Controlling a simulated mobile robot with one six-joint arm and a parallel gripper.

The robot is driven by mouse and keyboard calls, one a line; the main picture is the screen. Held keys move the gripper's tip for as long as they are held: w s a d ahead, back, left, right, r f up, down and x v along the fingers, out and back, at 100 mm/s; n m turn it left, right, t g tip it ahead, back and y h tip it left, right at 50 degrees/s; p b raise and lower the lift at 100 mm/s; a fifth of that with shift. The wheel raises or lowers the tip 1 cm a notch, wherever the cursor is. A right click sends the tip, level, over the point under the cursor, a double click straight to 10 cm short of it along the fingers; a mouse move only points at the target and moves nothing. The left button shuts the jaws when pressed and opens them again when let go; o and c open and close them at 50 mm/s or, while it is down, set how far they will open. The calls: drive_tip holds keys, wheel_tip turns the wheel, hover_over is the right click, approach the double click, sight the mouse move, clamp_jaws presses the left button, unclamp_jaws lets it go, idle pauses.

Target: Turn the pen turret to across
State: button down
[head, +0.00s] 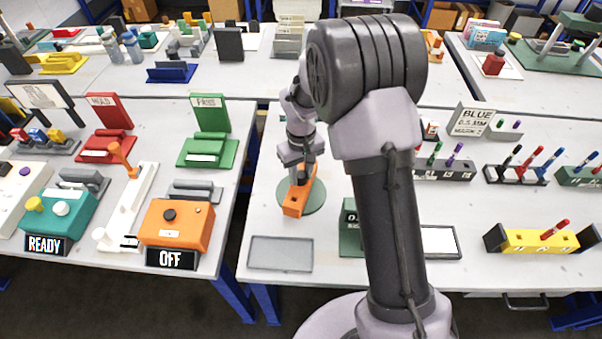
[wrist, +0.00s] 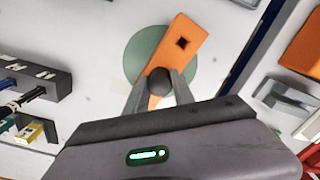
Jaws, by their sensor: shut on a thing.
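The pen turret is an orange bar (head: 294,203) on a round green base (head: 318,197), standing on the table left of my arm in the head view. In the wrist view the orange bar (wrist: 190,35) lies diagonally over the green disc (wrist: 139,52), with a dark square hole near its upper right end. My gripper (wrist: 159,82) is shut on the dark round knob (wrist: 159,76) on the bar. In the head view my gripper (head: 302,178) comes down onto the bar and hides part of it.
A grey tray (head: 281,254) lies in front of the turret. A dark green block (head: 350,230) is partly hidden behind my arm. Pen racks (head: 518,172) and a yellow pen holder (head: 541,241) stand at right. An orange box (head: 176,224) with an OFF sign stands on the left table, across a gap.

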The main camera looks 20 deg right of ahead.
drive_tip(key=shift+m, duration=3.8)
drive_tip(key=shift+m+b, duration=0.6)
drive_tip(key=shift+m, duration=2.4)
drive_tip(key=shift+m+b, duration=0.35)
drive_tip(key=shift+m, duration=0.45)
drive_tip(key=c, duration=1.1)
unclamp_jaws()
drive_tip(key=shift+o, duration=0.2)
